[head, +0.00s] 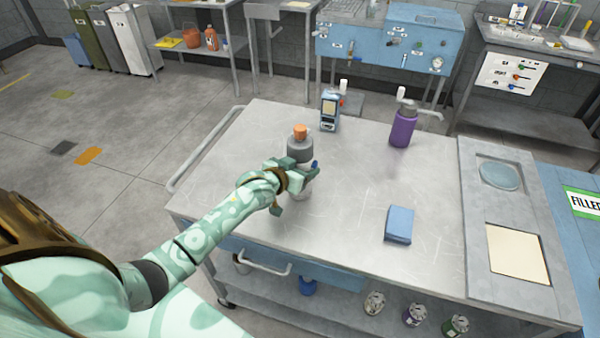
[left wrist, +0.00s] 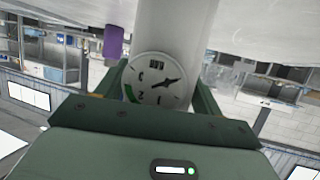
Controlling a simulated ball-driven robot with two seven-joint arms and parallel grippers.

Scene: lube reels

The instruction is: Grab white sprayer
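The white sprayer (head: 304,191) stands upright on the metal table, with a grey upper part and an orange cap. My left gripper (head: 302,175) is at its body, with fingers on either side, hiding part of it. In the left wrist view the white body (left wrist: 176,28) with a round dial gauge (left wrist: 156,80) lies between the two fingers (left wrist: 162,88). No clear gap shows there, but I cannot tell whether the fingers press on it. My right gripper is not in view.
On the table (head: 345,235) are a purple sprayer (head: 403,128), a small blue-grey device (head: 330,112) and a blue box (head: 399,225). A grey panel (head: 480,215) is at the right. Several cans stand on the lower shelf. The table middle is clear.

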